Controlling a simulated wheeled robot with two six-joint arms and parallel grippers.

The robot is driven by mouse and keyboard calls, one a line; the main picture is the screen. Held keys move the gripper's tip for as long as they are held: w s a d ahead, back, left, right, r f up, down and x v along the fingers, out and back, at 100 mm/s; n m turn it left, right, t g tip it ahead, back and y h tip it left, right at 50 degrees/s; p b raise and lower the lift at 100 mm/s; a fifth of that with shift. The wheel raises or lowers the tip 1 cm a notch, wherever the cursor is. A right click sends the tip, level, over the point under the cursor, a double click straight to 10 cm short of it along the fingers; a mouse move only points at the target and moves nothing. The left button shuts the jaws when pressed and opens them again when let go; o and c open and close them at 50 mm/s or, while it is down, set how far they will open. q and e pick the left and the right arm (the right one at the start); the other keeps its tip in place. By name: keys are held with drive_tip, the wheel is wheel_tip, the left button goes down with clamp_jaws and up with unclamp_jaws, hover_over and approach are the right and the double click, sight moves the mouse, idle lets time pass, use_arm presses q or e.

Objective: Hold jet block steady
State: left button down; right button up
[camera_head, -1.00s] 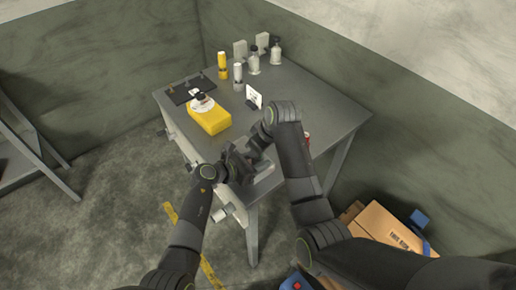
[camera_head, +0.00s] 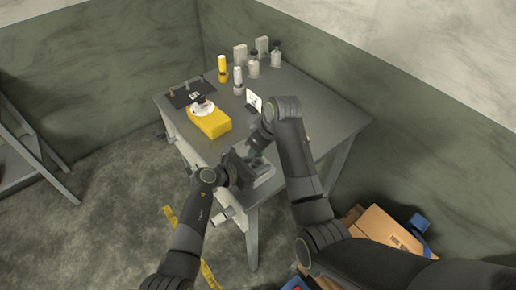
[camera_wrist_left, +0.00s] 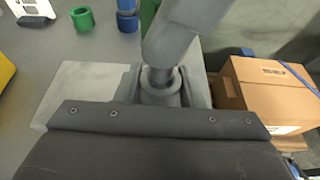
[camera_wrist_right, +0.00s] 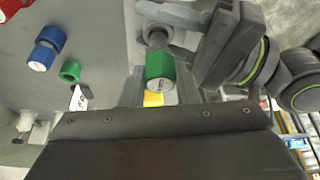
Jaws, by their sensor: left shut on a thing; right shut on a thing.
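The jet block appears to be the grey piece with a round collar (camera_wrist_left: 160,88) between the fingers of my left gripper (camera_wrist_left: 160,95), which is shut on it. A grey cylinder leans over that collar in the left wrist view. My right gripper (camera_wrist_right: 158,98) is shut on a green faceted piece (camera_wrist_right: 159,66); a grey ring (camera_wrist_right: 155,36) lies just beyond it. Both grippers meet over the table's near corner in the head view, left (camera_head: 243,170) and right (camera_head: 260,142). Whether the green piece touches the block is unclear.
The grey table (camera_head: 325,110) also carries a yellow box (camera_head: 209,123), a dark tray (camera_head: 187,92), a white card (camera_head: 254,101) and several bottles. A green ring (camera_wrist_left: 82,18) and blue cylinder (camera_wrist_left: 127,15) lie near the grippers. Cardboard boxes (camera_head: 385,228) stand right of the table.

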drive_tip(key=shift+r, duration=1.35)
drive_tip(key=shift+r, duration=1.5)
use_arm(q)
drive_tip(key=c, duration=0.9)
unclamp_jaws()
drive_tip(key=shift+o, duration=0.2)
drive_tip(key=v, duration=1.2)
